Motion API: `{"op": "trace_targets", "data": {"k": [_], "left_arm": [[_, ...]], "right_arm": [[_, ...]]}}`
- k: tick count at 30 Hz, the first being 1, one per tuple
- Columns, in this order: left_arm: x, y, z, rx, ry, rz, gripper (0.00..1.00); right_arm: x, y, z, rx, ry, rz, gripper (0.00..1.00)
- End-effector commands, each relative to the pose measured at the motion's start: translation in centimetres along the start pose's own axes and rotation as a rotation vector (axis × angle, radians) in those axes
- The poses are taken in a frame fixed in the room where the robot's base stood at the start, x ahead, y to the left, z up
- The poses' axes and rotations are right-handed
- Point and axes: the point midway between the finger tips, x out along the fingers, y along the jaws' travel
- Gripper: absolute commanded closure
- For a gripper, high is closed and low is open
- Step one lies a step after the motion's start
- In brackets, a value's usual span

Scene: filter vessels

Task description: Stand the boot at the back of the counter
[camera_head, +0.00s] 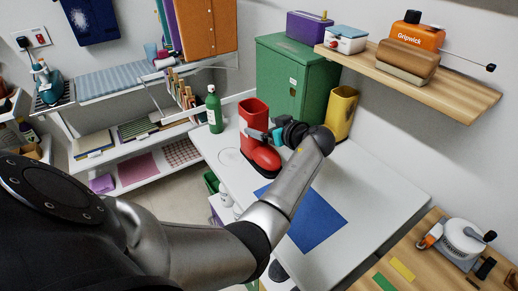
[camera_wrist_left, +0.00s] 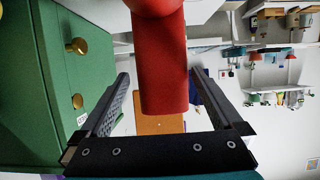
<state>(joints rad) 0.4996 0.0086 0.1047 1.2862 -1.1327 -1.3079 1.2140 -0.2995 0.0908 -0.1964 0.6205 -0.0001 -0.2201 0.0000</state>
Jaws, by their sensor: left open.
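The red boot (camera_head: 253,118) stands upright on the white counter (camera_head: 215,150), its dark-soled toe pointing toward the front right. It also shows in the left wrist view (camera_wrist_left: 164,70), with its red shaft between the two fingers. My left gripper (camera_head: 259,134) is at the boot's shaft, with one finger across its near side. It is open, and gaps show between shaft and fingers in the left wrist view (camera_wrist_left: 160,78). The gripper hides part of the boot's lower shaft. My right gripper is not in view.
A green cabinet (camera_head: 275,75) stands at the back of the counter, close behind the boot. A green bottle (camera_head: 213,112) is left of the boot; a yellow vessel (camera_head: 342,112) is at the back right. A blue mat (camera_head: 317,222) lies in front. The counter's right part is clear.

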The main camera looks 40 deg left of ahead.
Motion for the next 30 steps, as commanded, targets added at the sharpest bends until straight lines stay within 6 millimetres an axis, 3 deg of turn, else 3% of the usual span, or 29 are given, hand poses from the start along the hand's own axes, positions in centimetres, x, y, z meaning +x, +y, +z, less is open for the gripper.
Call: {"op": "trace_targets", "data": {"k": [13, 23, 30], "left_arm": [[4.9, -0.3, -0.5, 0.000, 0.000, -0.001, 0.00], [5.5, -0.3, -0.5, -0.001, -0.001, 0.001, 0.00], [5.5, -0.2, -0.5, 0.000, -0.001, 0.001, 0.26]], "right_arm": [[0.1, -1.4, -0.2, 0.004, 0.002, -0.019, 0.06], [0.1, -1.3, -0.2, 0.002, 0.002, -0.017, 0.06], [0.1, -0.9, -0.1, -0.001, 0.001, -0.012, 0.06]]}}
